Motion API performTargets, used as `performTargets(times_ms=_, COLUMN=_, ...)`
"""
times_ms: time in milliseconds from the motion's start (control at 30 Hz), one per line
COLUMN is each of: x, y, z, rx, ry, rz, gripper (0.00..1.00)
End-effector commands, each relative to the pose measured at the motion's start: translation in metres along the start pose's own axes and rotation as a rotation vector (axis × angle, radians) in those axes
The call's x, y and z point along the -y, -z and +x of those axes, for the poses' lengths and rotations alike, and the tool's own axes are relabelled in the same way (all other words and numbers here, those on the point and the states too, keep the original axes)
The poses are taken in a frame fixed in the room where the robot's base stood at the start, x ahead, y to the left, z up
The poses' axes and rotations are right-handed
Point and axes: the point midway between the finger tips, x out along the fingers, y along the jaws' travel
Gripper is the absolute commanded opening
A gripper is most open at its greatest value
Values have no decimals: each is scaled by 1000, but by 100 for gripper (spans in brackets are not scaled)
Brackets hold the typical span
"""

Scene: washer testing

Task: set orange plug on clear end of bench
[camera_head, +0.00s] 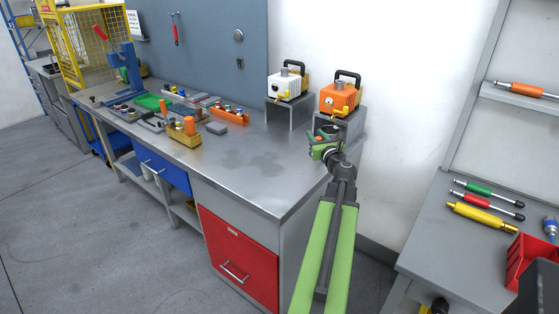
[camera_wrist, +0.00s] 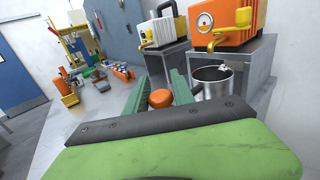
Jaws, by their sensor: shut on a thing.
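The orange plug (camera_wrist: 161,98) shows as a rounded orange top between the two green fingers of my gripper (camera_wrist: 163,92) in the wrist view. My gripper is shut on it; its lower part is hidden. In the head view my gripper (camera_head: 322,148) is over the right rear edge area of the grey metal bench (camera_head: 262,188), in front of the orange machine's stand. The near right end of the bench top is bare, with some dark stains. The plug is hard to make out in the head view.
A metal pot (camera_wrist: 212,78) stands just right of my fingers, by the stand under the orange machine (camera_head: 340,97). A white machine (camera_head: 284,85) sits on a second stand. A yellow block with orange plugs (camera_head: 184,132) and small parts occupy the bench's left half.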

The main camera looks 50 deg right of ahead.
Motion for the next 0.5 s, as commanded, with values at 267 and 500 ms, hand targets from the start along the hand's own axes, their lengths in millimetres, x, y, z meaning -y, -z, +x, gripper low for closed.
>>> performTargets(times_ms=267, x=-41, y=50, z=60, rx=0, ry=-1, rz=0, gripper=0)
performTargets(times_ms=500, x=-51, y=55, z=73, rx=0, ry=1, rz=0, gripper=0)
